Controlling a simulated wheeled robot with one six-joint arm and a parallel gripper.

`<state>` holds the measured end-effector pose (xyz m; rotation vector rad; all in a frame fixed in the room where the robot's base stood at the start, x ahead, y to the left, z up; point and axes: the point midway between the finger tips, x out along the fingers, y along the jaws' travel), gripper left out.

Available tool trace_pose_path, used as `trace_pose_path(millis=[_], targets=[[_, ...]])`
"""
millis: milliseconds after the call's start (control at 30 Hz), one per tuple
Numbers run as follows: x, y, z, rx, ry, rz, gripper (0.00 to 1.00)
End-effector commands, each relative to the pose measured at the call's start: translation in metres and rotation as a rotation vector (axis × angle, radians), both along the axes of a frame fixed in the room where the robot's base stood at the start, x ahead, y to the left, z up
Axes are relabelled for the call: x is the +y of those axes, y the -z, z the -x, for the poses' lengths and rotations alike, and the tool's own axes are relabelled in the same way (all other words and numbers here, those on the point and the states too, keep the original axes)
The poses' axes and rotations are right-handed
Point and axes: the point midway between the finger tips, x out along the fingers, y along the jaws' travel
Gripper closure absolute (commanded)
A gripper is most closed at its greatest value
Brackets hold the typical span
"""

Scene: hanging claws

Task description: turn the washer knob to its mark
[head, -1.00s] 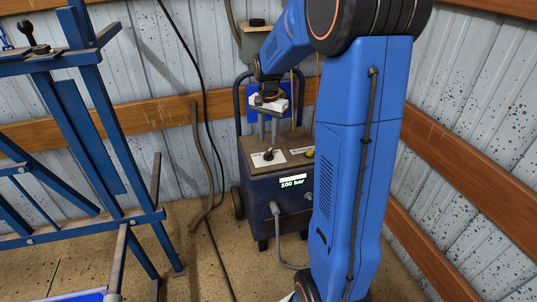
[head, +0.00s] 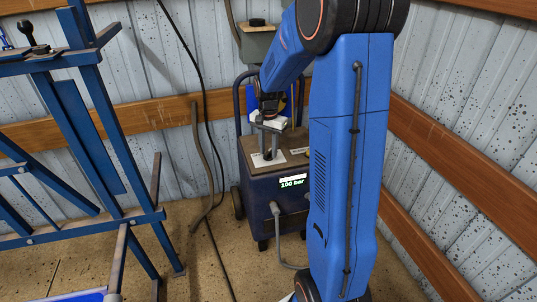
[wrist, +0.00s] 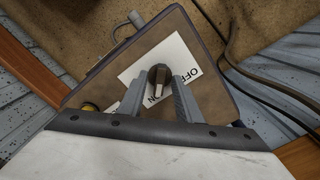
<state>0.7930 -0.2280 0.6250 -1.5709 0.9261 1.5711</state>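The washer (head: 270,190) is a dark blue box with a brown top and a lit display reading "100 bar". Its dark knob (wrist: 160,75) stands on a white label (wrist: 185,55) with "OFF" at one end and "ON" at the other. In the wrist view my gripper (wrist: 160,84) has its two grey fingers apart, one on each side of the knob. No firm contact shows. In the head view my gripper (head: 268,148) points down over the washer's top, its fingers at the knob, which they partly hide.
A blue steel rack (head: 95,130) stands at the left. A grey hose (head: 276,228) leaves the washer's front. A black cable (head: 207,140) hangs along the wall behind. The floor between rack and washer is mostly clear.

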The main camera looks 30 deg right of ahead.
Motion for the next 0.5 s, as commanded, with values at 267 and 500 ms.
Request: trace_pose_path(millis=[267, 500], targets=[[0.0, -0.0002, 0.0, 0.0, 0.0, 0.0, 1.0], [0.0, -0.0003, -0.0001, 0.0, -0.147, 0.0, 1.0]])
